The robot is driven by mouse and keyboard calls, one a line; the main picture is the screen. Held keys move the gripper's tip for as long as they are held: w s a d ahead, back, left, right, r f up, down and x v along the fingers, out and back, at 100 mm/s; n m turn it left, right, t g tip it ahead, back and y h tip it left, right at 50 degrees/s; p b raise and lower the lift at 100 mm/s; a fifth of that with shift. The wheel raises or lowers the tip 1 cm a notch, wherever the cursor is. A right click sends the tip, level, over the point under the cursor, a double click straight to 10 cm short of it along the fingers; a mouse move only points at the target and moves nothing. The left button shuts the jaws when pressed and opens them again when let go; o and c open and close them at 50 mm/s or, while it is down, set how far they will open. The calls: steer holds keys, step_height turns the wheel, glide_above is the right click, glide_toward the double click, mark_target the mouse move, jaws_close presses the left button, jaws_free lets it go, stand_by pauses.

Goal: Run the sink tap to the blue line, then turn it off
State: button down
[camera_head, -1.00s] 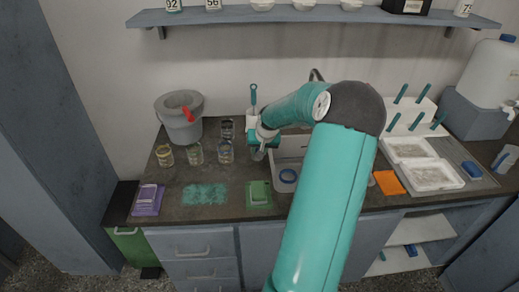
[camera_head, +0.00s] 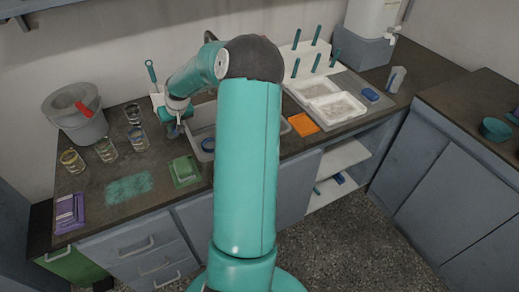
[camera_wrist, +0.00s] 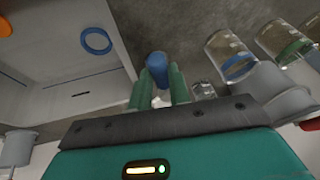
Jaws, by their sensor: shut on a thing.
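The sink (camera_head: 201,133) is a pale basin in the counter, partly hidden by my arm; in the wrist view its wall (camera_wrist: 112,35) is at the left. A blue ring (camera_wrist: 97,41) lies in it. A dark curved pipe, probably the tap (camera_head: 210,37), shows behind my arm. My gripper (camera_wrist: 161,76) is by the sink's left side, its green fingers shut on a blue cylindrical piece (camera_wrist: 157,62). I cannot tell whether this is the tap's handle. No running water shows. A glass beaker with a blue band (camera_wrist: 236,66) stands on the counter beside the sink.
More glass beakers (camera_head: 72,161) and a grey bucket (camera_head: 76,125) with a red handle stand at the left. A green item (camera_head: 184,171) lies before the sink. An orange mat (camera_head: 303,125) and white trays (camera_head: 337,107) lie to its right.

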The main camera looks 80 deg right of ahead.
steer(key=d+n+y, duration=0.1)
steer(key=d+n, duration=0.1)
steer(key=n, duration=0.2)
steer(key=d+n+y, duration=0.2)
steer(key=n, duration=0.2)
steer(key=d+n+y, duration=0.1)
steer(key=d+n, duration=0.1)
steer(key=n, duration=0.1)
steer(key=shift+s+d+n+g+y, duration=0.3)
steer(key=shift+s+n, duration=0.1)
steer(key=shift+w+d+r+n+g+y, duration=0.15)
steer(key=shift+d+n+g+y, duration=0.15)
steer(key=shift+n, duration=0.4)
steer(key=shift+w+d+f+n+g+y, duration=0.1)
steer(key=shift+w+d+n+y, duration=0.1)
steer(key=shift+d+n, duration=0.35)
steer(key=shift+a+r, duration=0.1)
steer(key=shift+a, duration=0.1)
stand_by(5.0)
